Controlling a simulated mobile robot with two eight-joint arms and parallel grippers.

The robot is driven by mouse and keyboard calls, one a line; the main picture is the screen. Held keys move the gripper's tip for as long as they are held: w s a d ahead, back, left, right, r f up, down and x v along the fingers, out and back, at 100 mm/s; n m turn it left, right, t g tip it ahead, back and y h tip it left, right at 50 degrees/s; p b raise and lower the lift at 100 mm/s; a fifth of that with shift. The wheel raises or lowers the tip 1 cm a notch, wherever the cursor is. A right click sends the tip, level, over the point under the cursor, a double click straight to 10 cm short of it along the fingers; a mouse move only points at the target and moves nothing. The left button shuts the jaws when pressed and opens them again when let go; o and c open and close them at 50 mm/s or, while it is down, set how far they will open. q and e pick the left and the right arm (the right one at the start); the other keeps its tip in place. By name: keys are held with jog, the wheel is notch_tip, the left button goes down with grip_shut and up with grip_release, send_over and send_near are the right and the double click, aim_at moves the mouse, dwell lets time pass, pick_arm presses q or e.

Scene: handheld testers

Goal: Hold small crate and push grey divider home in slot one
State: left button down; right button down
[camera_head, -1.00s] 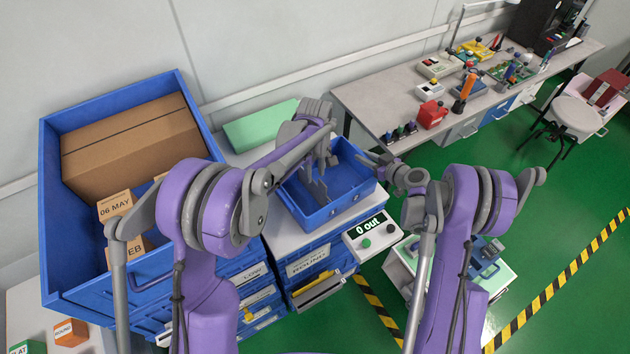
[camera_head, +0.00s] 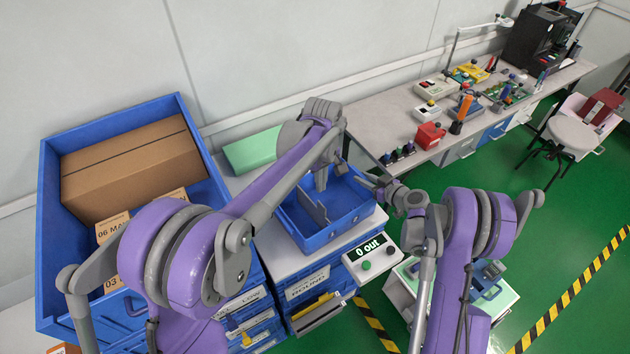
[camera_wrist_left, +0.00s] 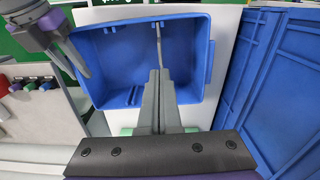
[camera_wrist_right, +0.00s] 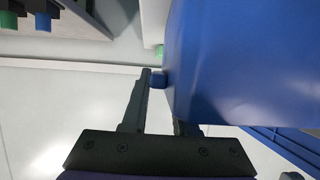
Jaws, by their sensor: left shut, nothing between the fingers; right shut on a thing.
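The small blue crate (camera_head: 350,222) stands on a light worktop and also fills much of the left wrist view (camera_wrist_left: 195,62). The thin grey divider (camera_head: 312,208) stands inside it. In the left wrist view the divider (camera_wrist_left: 158,42) shows beyond my fingertips; how deep it sits in its slot I cannot tell. My left gripper (camera_head: 321,185) is shut and empty, tips pointing down inside the crate at the divider; whether they touch it is unclear. My right gripper (camera_head: 366,180) is shut on the crate's wall; the right wrist view shows the wall (camera_wrist_right: 250,60) between its fingers (camera_wrist_right: 162,100).
A large blue bin (camera_head: 50,200) with cardboard boxes (camera_head: 135,170) stands at the left. A box reading "0 out" (camera_head: 371,253) sits in front of the crate. A green block (camera_head: 252,150) lies behind it. A bench (camera_head: 400,120) with testers runs along the wall.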

aim_at(322, 205)
pick_arm(q)
jog(key=shift+s+d+r, duration=0.1)
jog(key=shift+s+d, duration=0.1)
jog(key=shift+s, duration=0.15)
jog(key=shift+f, duration=2.85)
jog(key=shift+f, duration=0.25)
jog(key=shift+r, duration=0.1)
notch_tip(322, 205, up, 15)
jog(key=shift+r, duration=0.15)
pick_arm(e)
jog(key=c, duration=0.6)
grip_release()
